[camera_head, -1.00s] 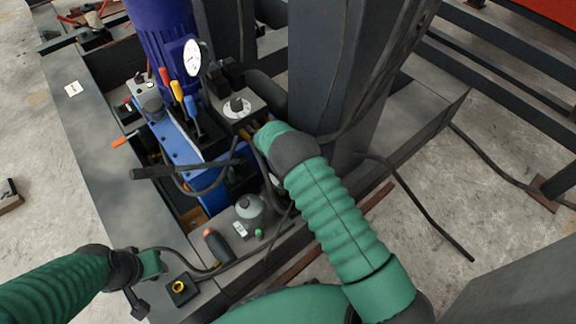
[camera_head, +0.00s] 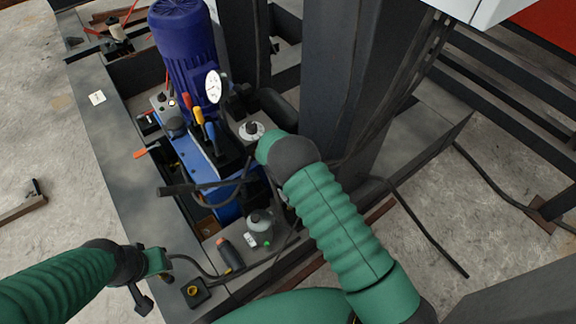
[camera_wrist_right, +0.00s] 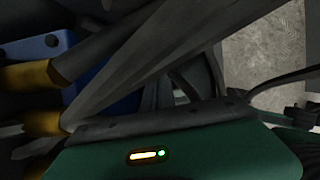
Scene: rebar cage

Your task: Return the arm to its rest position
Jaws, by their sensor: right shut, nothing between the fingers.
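My right arm (camera_head: 335,225), in a ribbed green sleeve, reaches up from the bottom right in the head view. Its green and dark end (camera_head: 285,153) is bent over the blue hydraulic unit, beside the dark column, and hides the fingers. In the right wrist view the green housing of my right gripper (camera_wrist_right: 150,122) fills the bottom, with a lit status light; the jaws are shut and empty. Dark hoses with yellow fittings (camera_wrist_right: 38,75) lie close by. My left gripper (camera_head: 145,275) hangs at the lower left by the frame; its finger opening is unclear.
The blue unit (camera_head: 222,205) carries a purple motor (camera_head: 185,45), a gauge (camera_head: 213,86) and coloured levers. A black-handled bar (camera_head: 178,190) juts left. The dark column (camera_head: 340,80) stands close to my right arm. Hoses trail on the concrete. Open floor lies left.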

